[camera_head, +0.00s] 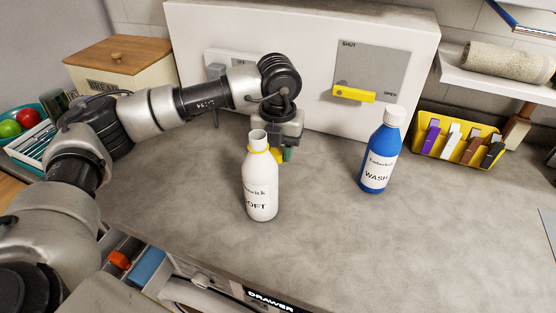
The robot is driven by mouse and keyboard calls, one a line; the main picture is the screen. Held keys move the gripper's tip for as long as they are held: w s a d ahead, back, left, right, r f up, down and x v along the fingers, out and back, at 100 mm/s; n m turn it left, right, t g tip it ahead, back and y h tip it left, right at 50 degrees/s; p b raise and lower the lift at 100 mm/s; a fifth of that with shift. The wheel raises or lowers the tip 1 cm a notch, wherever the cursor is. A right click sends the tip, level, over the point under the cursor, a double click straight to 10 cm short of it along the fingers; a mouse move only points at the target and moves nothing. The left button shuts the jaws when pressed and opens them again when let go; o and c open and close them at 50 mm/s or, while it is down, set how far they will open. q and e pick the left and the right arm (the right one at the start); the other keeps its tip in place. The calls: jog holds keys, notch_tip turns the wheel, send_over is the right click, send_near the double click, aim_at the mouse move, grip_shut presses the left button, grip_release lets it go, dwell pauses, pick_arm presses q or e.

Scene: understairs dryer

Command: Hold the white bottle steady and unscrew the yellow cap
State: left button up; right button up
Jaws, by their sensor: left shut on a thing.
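The white bottle (260,190), marked "SOFT", stands upright on the grey counter. Its pale neck shows bare above a yellow ring, with no yellow cap on top. My left gripper (282,154) points down just behind and to the right of the bottle's neck. It is shut on a small yellow thing, which looks like the yellow cap (278,158). The bottle partly hides the fingers and this cap, and I cannot tell whether they touch the bottle. My right gripper is not in view.
A blue "WASH" bottle (378,155) with a white cap stands to the right. Behind is a white panel with a yellow handle (354,93). A yellow tray (428,148) with clips is at the right. A bread box (118,66) is back left. The front right counter is clear.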

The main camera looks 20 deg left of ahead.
aim_at(278, 151)
pick_arm(q)
notch_tip(278, 151, down, 4)
jog(key=shift+r, duration=0.25)
jog(key=shift+f, duration=0.2)
jog(key=shift+f, duration=0.1)
jog(key=o, duration=1)
